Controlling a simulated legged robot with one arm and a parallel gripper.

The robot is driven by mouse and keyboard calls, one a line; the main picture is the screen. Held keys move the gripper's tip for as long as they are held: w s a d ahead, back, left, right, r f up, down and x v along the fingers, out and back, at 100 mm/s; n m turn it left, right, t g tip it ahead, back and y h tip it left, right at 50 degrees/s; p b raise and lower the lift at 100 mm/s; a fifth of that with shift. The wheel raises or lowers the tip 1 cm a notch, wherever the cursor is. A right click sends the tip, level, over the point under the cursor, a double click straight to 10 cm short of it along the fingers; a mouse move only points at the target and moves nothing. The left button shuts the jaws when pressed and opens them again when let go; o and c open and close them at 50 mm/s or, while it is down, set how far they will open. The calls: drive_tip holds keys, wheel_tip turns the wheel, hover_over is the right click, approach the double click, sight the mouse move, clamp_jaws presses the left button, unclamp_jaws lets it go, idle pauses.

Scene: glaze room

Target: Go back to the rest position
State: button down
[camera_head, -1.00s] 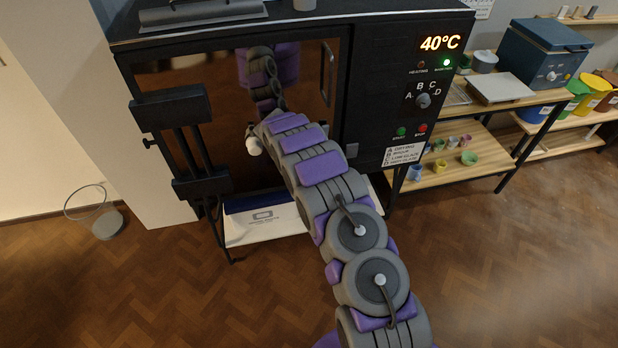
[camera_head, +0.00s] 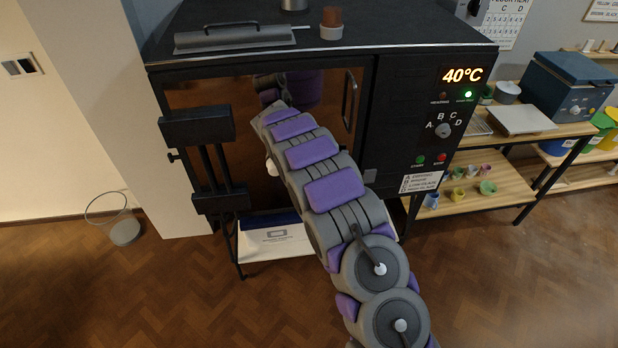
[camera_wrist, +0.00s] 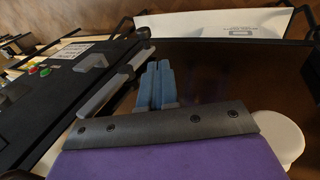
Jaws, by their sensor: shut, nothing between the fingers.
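My gripper (camera_wrist: 155,85) shows in the wrist view as two blue fingers side by side, shut with nothing between them. It is in front of the oven's dark door, and the door handle (camera_wrist: 115,82) appears just left of the fingers. In the head view my arm reaches toward the black oven (camera_head: 410,110), and my gripper is hidden behind the arm's own links. The oven's brown reflective door appears shut and mirrors part of my arm. Its handle (camera_head: 349,100) is upright at the door's right side.
The oven display (camera_head: 462,75) reads 40°C with a green light on. A white box (camera_head: 272,237) sits beneath the oven. A wooden shelf (camera_head: 500,190) with small cups stands at the right. The near floor is clear.

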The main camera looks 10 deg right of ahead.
drive_tip(key=shift+r, duration=0.1)
drive_tip(key=s+d+r+m+g+y, duration=0.1)
drive_tip(key=s+d+r, duration=0.2)
drive_tip(key=s+r, duration=0.7)
drive_tip(key=s+d+r+g, duration=0.1)
drive_tip(key=s+d+r, duration=0.3)
drive_tip(key=s+r, duration=0.55)
drive_tip(key=s+a+y, duration=0.1)
drive_tip(key=s+a, duration=0.1)
drive_tip(key=s, duration=1.4)
drive_tip(key=s+a+y, duration=0.1)
drive_tip(key=s+y, duration=0.1)
drive_tip(key=s, duration=1.4)
drive_tip(key=shift+s+a+f+n+g+y+b, duration=0.25)
drive_tip(key=shift+a+n+g+y+b, duration=0.05)
drive_tip(key=shift+a+n, duration=0.1)
